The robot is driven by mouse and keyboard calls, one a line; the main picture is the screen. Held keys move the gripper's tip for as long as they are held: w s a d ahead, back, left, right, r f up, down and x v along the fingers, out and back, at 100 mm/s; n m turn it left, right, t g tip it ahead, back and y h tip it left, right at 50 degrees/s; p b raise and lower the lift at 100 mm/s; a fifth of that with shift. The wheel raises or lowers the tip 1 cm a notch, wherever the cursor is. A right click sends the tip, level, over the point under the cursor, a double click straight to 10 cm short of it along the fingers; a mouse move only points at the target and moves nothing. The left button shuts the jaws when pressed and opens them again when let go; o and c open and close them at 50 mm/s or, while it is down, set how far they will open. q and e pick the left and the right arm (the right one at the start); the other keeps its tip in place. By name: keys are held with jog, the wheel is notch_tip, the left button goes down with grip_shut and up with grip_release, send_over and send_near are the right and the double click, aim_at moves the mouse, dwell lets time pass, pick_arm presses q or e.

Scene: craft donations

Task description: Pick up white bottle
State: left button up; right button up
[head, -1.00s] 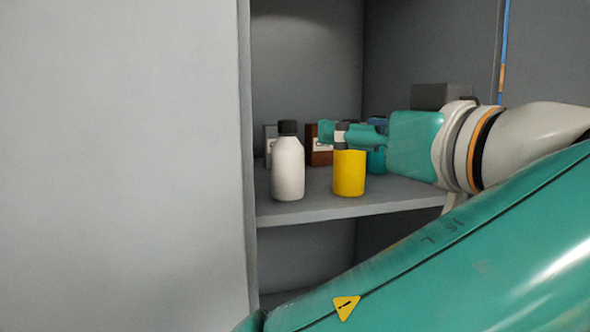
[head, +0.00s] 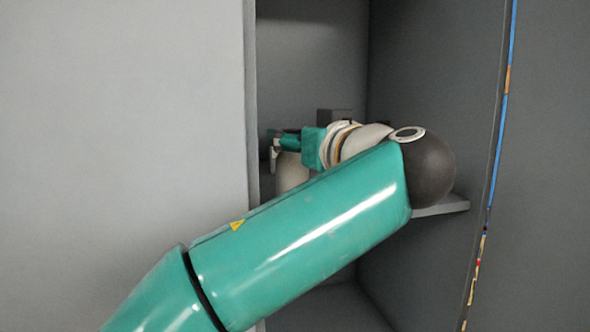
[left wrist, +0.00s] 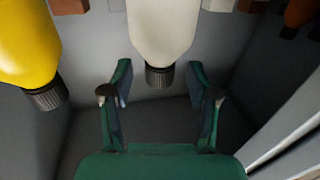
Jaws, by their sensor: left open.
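The white bottle (head: 291,173) stands on the cabinet shelf in the head view. My left arm and gripper hide its top and much of its surroundings. My left gripper (head: 275,142) is at the height of the bottle's top. In the left wrist view the picture is upside down: the white bottle (left wrist: 163,30) has its dark ribbed cap (left wrist: 160,77) pointing down the frame. The open fingers of my left gripper (left wrist: 161,85) lie on either side of the cap, with gaps on both sides. No contact shows.
A yellow bottle with a dark cap (left wrist: 28,50) stands beside the white one in the left wrist view. Brown boxes show at that view's top edge. A grey box (head: 334,115) is behind my gripper. The cabinet's left panel (head: 250,90) is close to my gripper.

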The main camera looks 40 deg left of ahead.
pick_arm(q)
jog(key=shift+x, duration=0.9)
jog(key=shift+c, duration=0.4)
grip_shut()
jog(key=shift+r, duration=0.1)
